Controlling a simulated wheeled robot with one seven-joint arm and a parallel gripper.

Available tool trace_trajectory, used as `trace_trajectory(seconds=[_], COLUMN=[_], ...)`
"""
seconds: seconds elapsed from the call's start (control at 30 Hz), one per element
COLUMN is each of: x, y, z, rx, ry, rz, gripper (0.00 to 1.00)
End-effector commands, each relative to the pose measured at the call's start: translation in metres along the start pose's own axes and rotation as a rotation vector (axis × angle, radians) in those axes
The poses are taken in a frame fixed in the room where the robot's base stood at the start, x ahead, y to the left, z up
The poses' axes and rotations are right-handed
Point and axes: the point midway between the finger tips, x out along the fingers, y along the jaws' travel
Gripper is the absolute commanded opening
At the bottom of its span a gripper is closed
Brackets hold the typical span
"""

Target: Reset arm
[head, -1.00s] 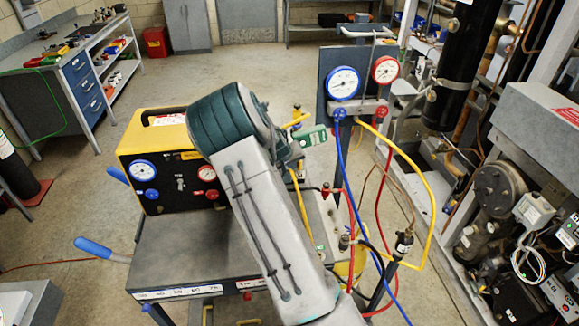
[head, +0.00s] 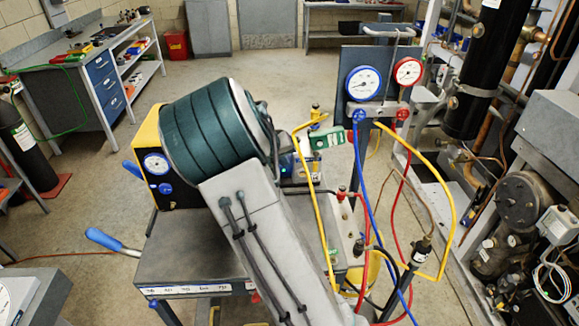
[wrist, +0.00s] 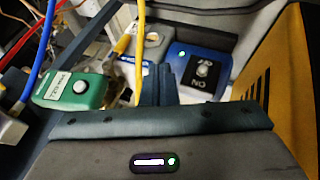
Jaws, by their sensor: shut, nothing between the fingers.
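My arm rises through the middle of the head view, with a large teal joint in front of the yellow unit (head: 147,135). The arm hides most of that unit and my gripper there. In the wrist view my gripper (wrist: 159,84) is shut and empty, its dark fingers together. Beyond the fingers is a blue switch box (wrist: 197,68) with a black rocker switch and a lit green light. A green tagged piece (wrist: 72,90) is left of the fingers; it also shows in the head view (head: 328,138). I cannot tell whether the fingers touch anything.
A gauge panel (head: 383,90) stands right of the arm, with blue, red and yellow hoses hanging near it. A grey cart top (head: 190,250) lies below the arm. The compressor rack (head: 525,200) fills the right side. Open floor (head: 270,62) lies behind.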

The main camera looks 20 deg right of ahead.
Motion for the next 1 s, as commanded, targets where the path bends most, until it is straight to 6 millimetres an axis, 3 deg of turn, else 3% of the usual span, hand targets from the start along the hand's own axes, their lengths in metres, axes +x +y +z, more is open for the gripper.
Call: trace_trajectory(seconds=[0.27,0.43,0.67,1.0], x=[-0.012,-0.022,-0.064,-0.148], y=[-0.002,0.004,0.013,0.021], z=[0.001,0.016,0.068,0.149], rx=[0.000,0.022,0.055,0.014], ry=[-0.002,-0.035,-0.120,-0.155], rz=[-0.002,-0.054,-0.222,-0.427], gripper=[0.00,0.00,0.00,0.00])
